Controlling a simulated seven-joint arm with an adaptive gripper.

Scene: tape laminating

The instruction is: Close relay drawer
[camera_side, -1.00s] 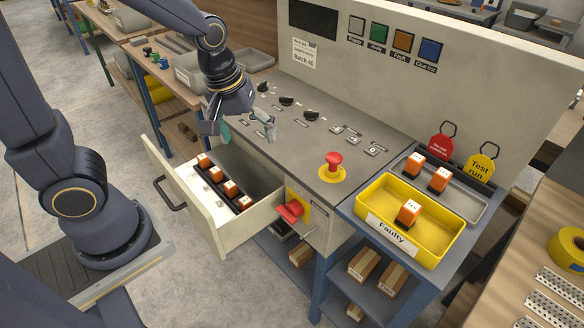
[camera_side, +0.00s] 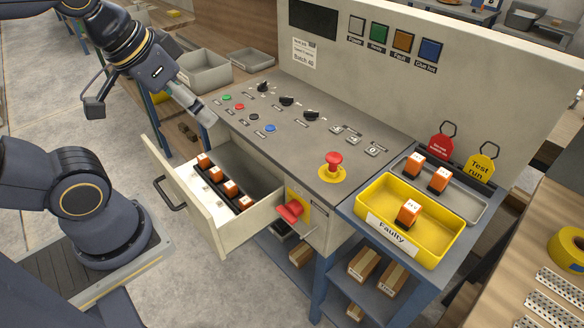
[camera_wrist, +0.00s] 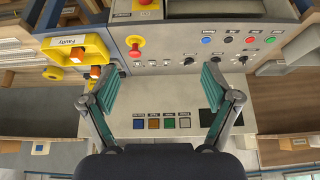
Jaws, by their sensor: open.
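The relay drawer (camera_side: 215,228) is pulled out from the front of the grey control console. Its dark handle (camera_side: 170,193) is on the cream front panel. A row of several orange and white relays (camera_side: 230,188) stands inside, near the front; the back part of the drawer looks empty. My gripper (camera_side: 203,113) is above the far left end of the console, tilted down to the right, apart from the drawer and its handle. In the wrist view my gripper (camera_wrist: 160,88) has its two green-padded fingers wide apart with nothing between them.
The console top (camera_side: 265,160) carries knobs, buttons and a red emergency stop (camera_side: 334,161). A red rotary switch (camera_side: 291,210) sits beside the drawer's right side. A yellow Faulty bin (camera_side: 445,235) with a relay stands at right. Open floor lies left of the drawer.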

